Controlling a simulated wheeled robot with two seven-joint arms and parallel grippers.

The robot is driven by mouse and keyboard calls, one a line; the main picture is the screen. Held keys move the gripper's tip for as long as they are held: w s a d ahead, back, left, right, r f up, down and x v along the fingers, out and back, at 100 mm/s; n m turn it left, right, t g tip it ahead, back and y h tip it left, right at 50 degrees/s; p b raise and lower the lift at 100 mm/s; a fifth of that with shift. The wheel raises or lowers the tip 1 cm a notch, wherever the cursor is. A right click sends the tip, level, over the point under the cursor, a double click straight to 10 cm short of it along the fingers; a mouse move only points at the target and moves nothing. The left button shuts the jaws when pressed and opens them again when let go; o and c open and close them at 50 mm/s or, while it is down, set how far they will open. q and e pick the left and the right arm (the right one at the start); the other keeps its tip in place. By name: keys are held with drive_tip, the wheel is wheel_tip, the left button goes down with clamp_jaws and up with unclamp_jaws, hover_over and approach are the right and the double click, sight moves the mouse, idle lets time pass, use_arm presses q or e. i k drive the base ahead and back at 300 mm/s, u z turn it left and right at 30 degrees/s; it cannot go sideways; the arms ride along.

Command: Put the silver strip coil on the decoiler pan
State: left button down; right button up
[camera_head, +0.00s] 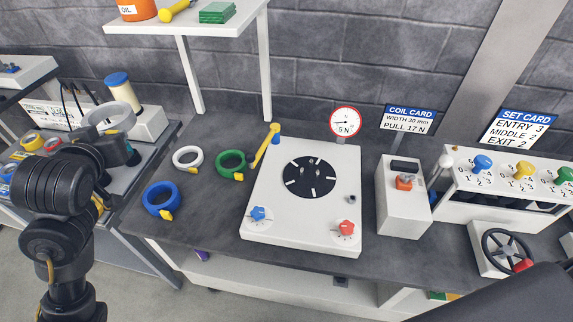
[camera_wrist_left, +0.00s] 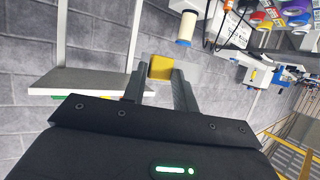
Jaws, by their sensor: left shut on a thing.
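The silver strip coil (camera_head: 110,109) is a pale grey ring in the head view, raised at the left above the side bench. My left gripper (camera_head: 119,141) is shut on its yellow tab. In the left wrist view, the gripper's two fingers (camera_wrist_left: 163,80) hold the yellow tab (camera_wrist_left: 160,68), with part of the coil (camera_wrist_left: 188,67) just beyond. The decoiler pan (camera_head: 297,187) is a black slotted disc with upright pins on the white machine (camera_head: 300,229), bare and well right of the coil. My right gripper is not in view.
White (camera_head: 187,150), green (camera_head: 223,156) and blue (camera_head: 152,205) coils lie on the dark bench left of the machine. A yellow arm (camera_head: 263,150) stands at the machine's back left edge. A white shelf (camera_head: 222,22) hangs above.

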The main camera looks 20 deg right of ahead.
sight(309, 174)
drive_tip(key=u, duration=2.05)
drive_tip(key=k, duration=1.6)
drive_tip(key=z, duration=2.25)
